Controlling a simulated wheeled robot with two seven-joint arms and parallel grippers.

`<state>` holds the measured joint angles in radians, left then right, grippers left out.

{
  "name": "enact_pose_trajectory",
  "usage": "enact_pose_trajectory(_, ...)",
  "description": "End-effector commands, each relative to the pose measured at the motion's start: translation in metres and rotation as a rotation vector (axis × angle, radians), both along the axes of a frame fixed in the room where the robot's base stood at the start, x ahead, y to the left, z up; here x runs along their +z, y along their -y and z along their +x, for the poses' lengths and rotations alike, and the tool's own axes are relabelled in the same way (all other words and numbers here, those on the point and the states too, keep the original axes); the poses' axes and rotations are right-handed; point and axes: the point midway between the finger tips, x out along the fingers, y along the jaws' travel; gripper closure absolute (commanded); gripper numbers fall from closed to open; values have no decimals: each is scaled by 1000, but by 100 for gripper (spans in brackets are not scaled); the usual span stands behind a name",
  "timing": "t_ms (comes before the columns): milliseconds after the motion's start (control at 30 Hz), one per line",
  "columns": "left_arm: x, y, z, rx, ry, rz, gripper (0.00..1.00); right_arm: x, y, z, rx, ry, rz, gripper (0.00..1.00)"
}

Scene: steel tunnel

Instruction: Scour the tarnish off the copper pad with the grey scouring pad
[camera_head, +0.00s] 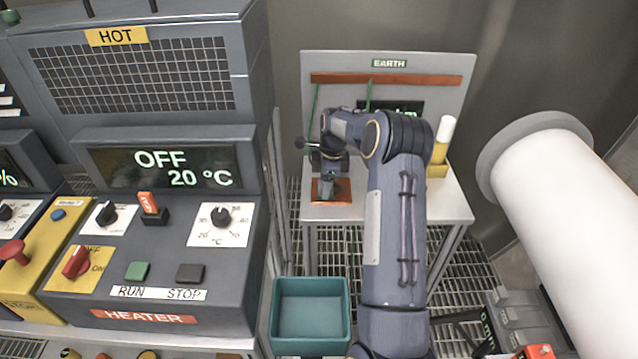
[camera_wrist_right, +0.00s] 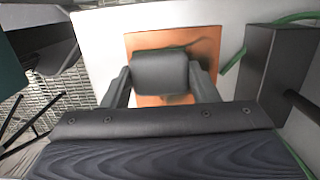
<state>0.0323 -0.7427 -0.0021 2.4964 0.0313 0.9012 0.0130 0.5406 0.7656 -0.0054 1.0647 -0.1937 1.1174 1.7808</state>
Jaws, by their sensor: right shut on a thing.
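The copper pad (camera_head: 341,197) is an orange-brown square on the pale bench under the EARTH panel. My right gripper (camera_head: 329,178) is over the copper pad, pointing down. In the wrist view it is shut on the dark grey scouring pad (camera_wrist_right: 160,72), which sits between its fingers and covers the middle of the copper. I cannot tell whether the scouring pad touches the copper. My left gripper is out of view.
The EARTH panel (camera_head: 430,95) with a copper bar and green wires stands behind the bench (camera_head: 450,205). A teal bin (camera_head: 311,312) lies in front. The heater console (camera_head: 160,255) is left; a large white pipe (camera_head: 570,195) is right.

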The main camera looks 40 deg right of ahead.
Motion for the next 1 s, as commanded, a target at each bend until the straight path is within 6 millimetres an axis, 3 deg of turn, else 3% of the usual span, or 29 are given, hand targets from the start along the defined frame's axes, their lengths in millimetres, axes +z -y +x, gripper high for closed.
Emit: enact_pose_trajectory(1000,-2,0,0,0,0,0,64,-4,48,-41,-3,-2,0,64)
